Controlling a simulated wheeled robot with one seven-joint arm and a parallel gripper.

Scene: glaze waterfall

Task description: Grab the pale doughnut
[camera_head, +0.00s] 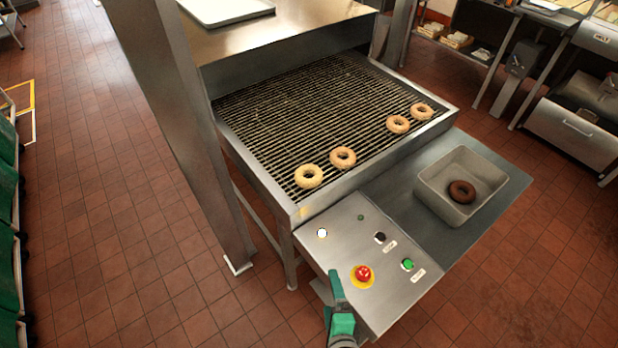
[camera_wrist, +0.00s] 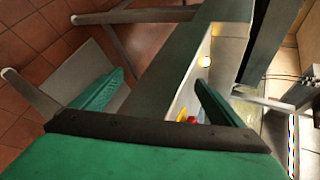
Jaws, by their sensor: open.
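The pale doughnut (camera_head: 309,176) is the lightest, yellowish ring. It lies flat on the conveyor's wire grate (camera_head: 290,110), near the front left corner. A tan doughnut (camera_head: 343,158) lies just to its right, and two more tan doughnuts (camera_head: 398,124) (camera_head: 422,111) lie farther right along the same edge. My green gripper (camera_head: 337,283) is at the bottom of the head view, by the lower left edge of the control panel, well in front of the pale doughnut. In the wrist view its two fingers (camera_wrist: 152,96) are apart with nothing between them. The wrist view shows no doughnut.
The control panel (camera_head: 343,237) has a red emergency button (camera_head: 363,273) and a green button (camera_head: 407,264). A metal bin (camera_head: 441,205) on the side shelf holds a dark doughnut (camera_head: 461,191). A steel post (camera_head: 182,130) and hood (camera_head: 270,38) stand left of and above the grate.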

